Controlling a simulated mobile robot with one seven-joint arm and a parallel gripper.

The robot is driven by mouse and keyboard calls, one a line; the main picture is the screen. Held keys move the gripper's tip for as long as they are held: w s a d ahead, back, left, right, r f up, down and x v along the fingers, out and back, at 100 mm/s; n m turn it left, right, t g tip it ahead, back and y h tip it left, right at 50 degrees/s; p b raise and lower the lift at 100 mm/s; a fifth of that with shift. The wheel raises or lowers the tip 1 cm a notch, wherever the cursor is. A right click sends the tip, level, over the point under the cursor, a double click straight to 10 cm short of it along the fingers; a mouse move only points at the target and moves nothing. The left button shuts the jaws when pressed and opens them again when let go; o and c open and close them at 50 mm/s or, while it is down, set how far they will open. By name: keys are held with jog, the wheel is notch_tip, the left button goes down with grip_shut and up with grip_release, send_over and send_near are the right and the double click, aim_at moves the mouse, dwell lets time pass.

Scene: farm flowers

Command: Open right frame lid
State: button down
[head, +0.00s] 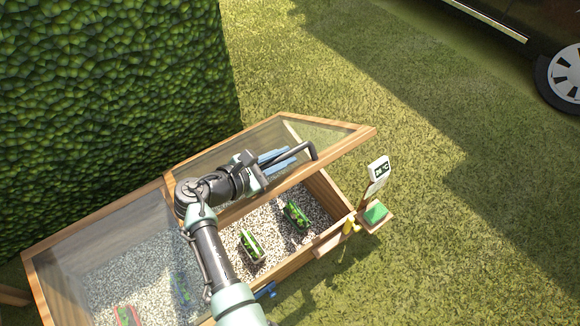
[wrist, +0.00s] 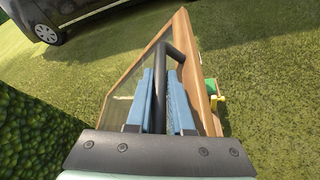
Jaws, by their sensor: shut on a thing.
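The right frame lid (head: 360,136) is a wooden frame with a glass pane, tilted up off the right half of the wooden cold frame box (head: 296,262). It also shows in the wrist view (wrist: 204,88). A dark bar handle (head: 308,150) stands on the lid. My gripper (head: 282,158) is at this handle, and in the wrist view its blue fingers (wrist: 163,95) are shut on the handle bar (wrist: 160,70). The left lid (head: 110,240) lies down over the left half. My arm hides part of the box's middle.
Two planters with green plants (head: 252,246) (head: 296,214) stand on gravel inside the right half. A thermometer sign (head: 378,168) and a green sponge-like block (head: 376,213) are at the box's right end. A hedge (head: 110,90) stands behind. Open grass lies to the right, with a vehicle (head: 520,40) beyond.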

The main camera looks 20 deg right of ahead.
jog(key=shift+w+a+r+n+p, duration=0.15)
jog(key=shift+w+a+r+p, duration=0.2)
jog(key=shift+w+r, duration=0.35)
jog(key=shift+w+a+r+n+p, duration=0.2)
jog(key=shift+w+r+p, duration=0.15)
jog(key=shift+w+r, duration=0.3)
jog(key=shift+s, duration=0.1)
jog(key=c, duration=0.8)
grip_release()
jog(key=p+v, duration=0.3)
jog(key=v, duration=1)
jog(key=shift+r+p, duration=0.15)
jog(key=shift+p, duration=0.25)
jog(key=shift+w, duration=0.2)
